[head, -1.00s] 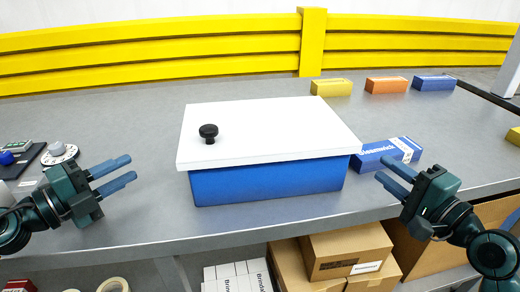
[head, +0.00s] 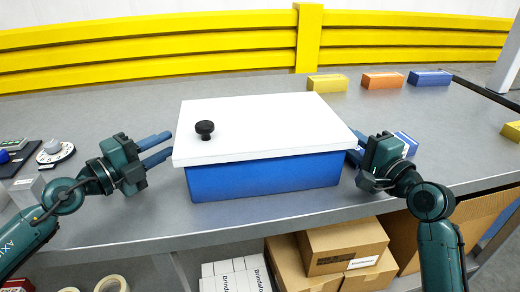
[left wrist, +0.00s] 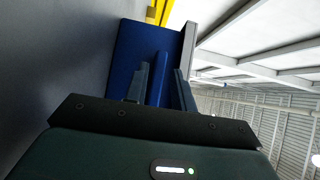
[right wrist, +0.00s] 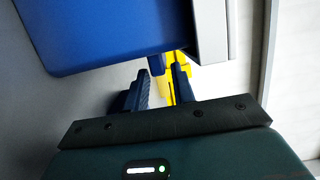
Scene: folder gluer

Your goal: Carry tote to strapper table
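The tote is a blue box (head: 265,177) with a white lid (head: 265,126) and a black knob (head: 204,129) on the lid. It stands on the grey table. My left gripper (head: 157,150) is open just off the tote's left side; in the left wrist view its fingers (left wrist: 162,85) point at the blue wall (left wrist: 133,55). My right gripper (head: 358,146) is at the tote's right side, its fingertips partly hidden in the head view. In the right wrist view its fingers (right wrist: 157,92) are apart and empty, with the blue wall (right wrist: 100,30) close by.
Yellow (head: 327,83), orange (head: 382,80) and blue (head: 430,77) cartons stand at the back right. A blue labelled carton (head: 407,143) is partly behind my right gripper. A yellow barrier (head: 150,55) runs behind the table. Cardboard boxes (head: 344,245) sit below.

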